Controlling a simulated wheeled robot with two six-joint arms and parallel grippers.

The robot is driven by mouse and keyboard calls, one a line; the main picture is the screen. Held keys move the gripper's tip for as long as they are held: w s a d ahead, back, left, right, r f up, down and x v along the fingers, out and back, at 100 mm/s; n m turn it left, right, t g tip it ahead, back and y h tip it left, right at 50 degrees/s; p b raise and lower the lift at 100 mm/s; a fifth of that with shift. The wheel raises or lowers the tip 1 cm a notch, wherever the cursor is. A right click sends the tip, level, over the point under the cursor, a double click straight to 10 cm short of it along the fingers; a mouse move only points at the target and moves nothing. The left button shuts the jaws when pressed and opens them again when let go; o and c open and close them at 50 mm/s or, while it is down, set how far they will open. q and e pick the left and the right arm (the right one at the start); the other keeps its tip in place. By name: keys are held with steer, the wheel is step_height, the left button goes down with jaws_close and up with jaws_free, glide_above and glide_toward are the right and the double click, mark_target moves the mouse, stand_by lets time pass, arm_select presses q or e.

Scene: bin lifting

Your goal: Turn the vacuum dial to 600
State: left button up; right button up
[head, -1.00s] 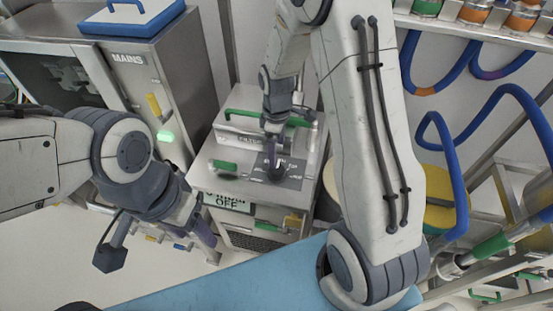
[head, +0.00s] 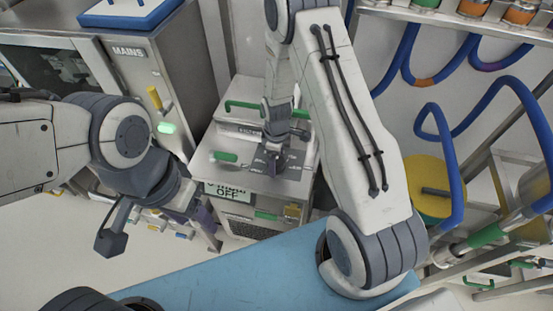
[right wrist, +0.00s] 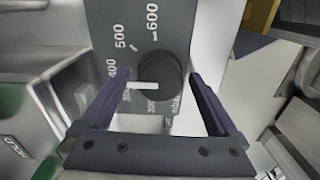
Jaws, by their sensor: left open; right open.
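The vacuum dial (right wrist: 165,78) is a dark round knob with a white pointer bar, on a grey scale plate (right wrist: 180,25) printed with numbers up to 600. In the right wrist view the pointer points left, near the 300 and 400 marks, away from the 600 mark. My right gripper (right wrist: 160,97) is open, with its purple fingers on either side of the dial; whether they touch it I cannot tell. In the head view my right gripper (head: 272,160) is over the cabinet top (head: 232,183) and hides the dial. My left gripper (head: 207,222) is open and empty, left of the cabinet.
Green handles (head: 224,156) stand on the cabinet. An OFF sign (head: 228,193) is on its front. A steel MAINS unit (head: 170,80) with a yellow lever (head: 154,97) stands at left. Blue hoses (head: 440,120) and a yellow drum (head: 425,190) are at right.

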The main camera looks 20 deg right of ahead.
steer(key=c, duration=1.4)
steer(key=shift+m, duration=0.3)
steer(key=m+b, duration=0.1)
steer(key=m, duration=0.1)
steer(key=shift+m, duration=0.3)
steer(key=m+b, duration=0.1)
steer(key=m, duration=0.3)
steer(key=shift+m, duration=0.3)
steer(key=m, duration=0.4)
steer(key=shift+m+b, duration=0.3)
steer(key=shift+m, duration=1.9)
steer(key=o, duration=1.4)
